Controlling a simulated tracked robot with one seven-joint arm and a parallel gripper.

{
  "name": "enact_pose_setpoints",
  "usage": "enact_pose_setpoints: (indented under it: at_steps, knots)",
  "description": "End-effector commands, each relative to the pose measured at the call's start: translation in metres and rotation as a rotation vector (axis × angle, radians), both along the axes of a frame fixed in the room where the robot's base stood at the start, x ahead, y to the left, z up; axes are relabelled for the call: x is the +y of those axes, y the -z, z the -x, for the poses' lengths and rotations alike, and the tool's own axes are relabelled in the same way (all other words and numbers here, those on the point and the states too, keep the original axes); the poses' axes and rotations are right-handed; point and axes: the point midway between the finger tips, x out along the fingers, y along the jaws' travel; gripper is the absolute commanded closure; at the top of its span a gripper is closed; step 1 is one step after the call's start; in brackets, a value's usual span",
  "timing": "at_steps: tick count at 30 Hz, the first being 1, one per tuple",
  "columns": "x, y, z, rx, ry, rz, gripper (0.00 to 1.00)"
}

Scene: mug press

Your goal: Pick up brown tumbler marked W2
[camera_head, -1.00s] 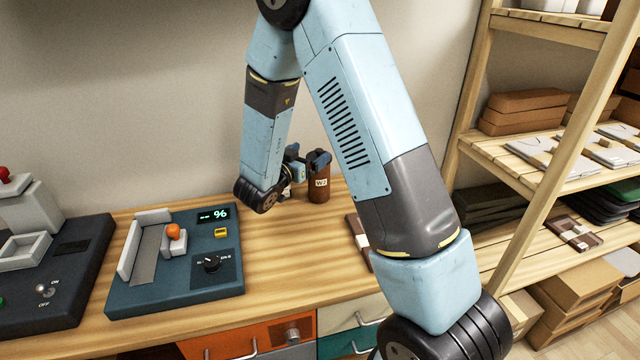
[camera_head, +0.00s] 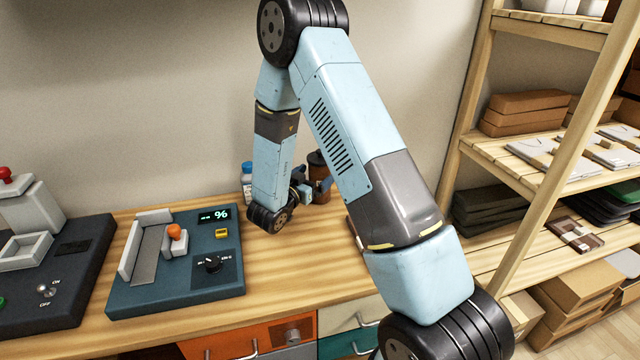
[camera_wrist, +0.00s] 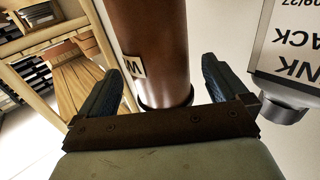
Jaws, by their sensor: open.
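The brown tumbler (camera_head: 318,167) stands upright at the back of the bench in the head view, partly hidden by my arm and gripper (camera_head: 312,190). In the wrist view the tumbler (camera_wrist: 150,40) fills the middle, with part of its white label showing a W. My gripper (camera_wrist: 153,68) is open, with one blue finger on each side of the tumbler. Gaps show between the fingers and the tumbler's sides, so it is not clamped. The tumbler's far end is out of the wrist view.
A blue-capped bottle (camera_head: 246,178) stands left of my forearm. A labelled container (camera_wrist: 290,60) is close right of the fingers in the wrist view. A dark device with a display (camera_head: 180,262) sits left on the bench. Wooden shelves (camera_head: 520,165) stand at right.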

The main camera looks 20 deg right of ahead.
Motion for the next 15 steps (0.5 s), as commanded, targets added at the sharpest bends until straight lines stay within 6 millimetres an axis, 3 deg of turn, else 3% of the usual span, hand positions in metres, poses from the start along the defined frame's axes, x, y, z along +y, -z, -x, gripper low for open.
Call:
enact_pose_setpoints:
  at_steps: [15]
  knots:
    - [-0.038, -0.001, -0.033, -0.002, 0.002, -0.001, 0.0]
